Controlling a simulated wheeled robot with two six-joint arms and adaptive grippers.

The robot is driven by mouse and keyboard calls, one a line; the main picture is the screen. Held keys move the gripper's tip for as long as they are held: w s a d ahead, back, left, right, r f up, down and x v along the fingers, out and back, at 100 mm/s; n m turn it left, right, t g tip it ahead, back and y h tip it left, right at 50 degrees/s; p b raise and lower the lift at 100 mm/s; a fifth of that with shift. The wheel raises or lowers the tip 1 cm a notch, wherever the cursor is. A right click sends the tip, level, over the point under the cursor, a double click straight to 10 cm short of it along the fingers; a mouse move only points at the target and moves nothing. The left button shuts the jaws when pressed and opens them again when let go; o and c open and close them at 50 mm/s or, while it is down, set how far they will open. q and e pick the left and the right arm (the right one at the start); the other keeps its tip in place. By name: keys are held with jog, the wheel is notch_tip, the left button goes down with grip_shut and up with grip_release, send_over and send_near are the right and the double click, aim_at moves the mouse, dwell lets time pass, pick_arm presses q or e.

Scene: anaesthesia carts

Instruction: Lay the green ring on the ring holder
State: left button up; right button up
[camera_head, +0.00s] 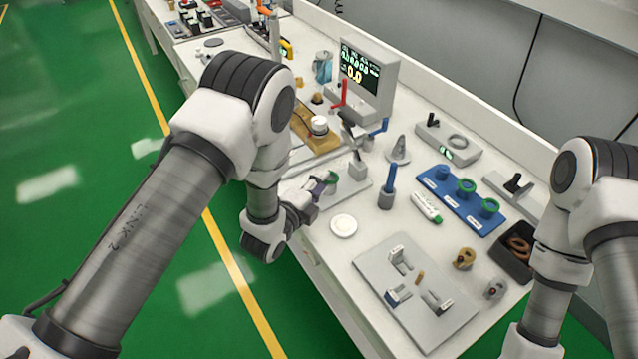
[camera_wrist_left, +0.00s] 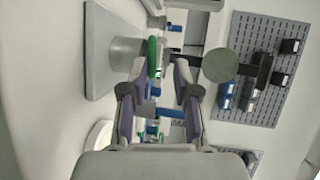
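A green ring (camera_head: 332,178) is at my left gripper (camera_head: 322,187), over a grey plate (camera_head: 350,186) on the bench. In the left wrist view the ring (camera_wrist_left: 153,57) shows edge-on at the end of a short grey cylinder (camera_wrist_left: 127,51) on a grey base plate (camera_wrist_left: 98,50), which looks like the ring holder. I cannot tell if ring and cylinder touch. The purple-grey fingers of my left gripper (camera_wrist_left: 160,68) stand apart, with the ring near and between their tips, closer to the left one. My right gripper is out of view.
A blue-handled post (camera_head: 387,190), a white disc (camera_head: 343,225) and a grey fixture plate (camera_head: 392,300) stand nearby. A monitor box (camera_head: 372,85) is behind. The bench's front edge is close to my left arm.

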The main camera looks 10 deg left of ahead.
pick_arm(q)
jog(key=shift+r+p, duration=0.25)
jog(key=shift+p, duration=0.05)
jog(key=shift+r+p, duration=0.55)
jog(key=shift+p, duration=0.05)
jog(key=shift+s+a+f+b, duration=0.15)
jog(key=shift+s+f+b, duration=0.05)
jog(key=shift+s+b, duration=0.2)
jog(key=shift+s+a+f+b, duration=0.15)
jog(key=shift+s+b, duration=0.15)
jog(key=shift+s, duration=0.1)
jog(key=b+v, duration=0.3)
jog(key=v, duration=0.7)
jog(key=s+a+f+n+g+y, duration=0.2)
jog(key=s+a+f+n+g, duration=0.15)
jog(key=f+n, duration=0.35)
jog(key=s+a+f+n+g+y, duration=0.2)
jog(key=s+f+n+g, duration=0.25)
jog(key=f, duration=0.35)
jog(key=s+a+f+n+g, duration=0.1)
jog(key=s+f+n+g, duration=0.2)
jog(key=s+n, duration=0.2)
jog(key=s+a+f+n+g+y, duration=0.1)
jog(key=s+f+n+g, duration=0.3)
jog(key=s, duration=0.7)
jog(key=shift+a+f+n, duration=0.2)
jog(key=shift+a+n, duration=0.4)
jog(key=shift+n, duration=0.15)
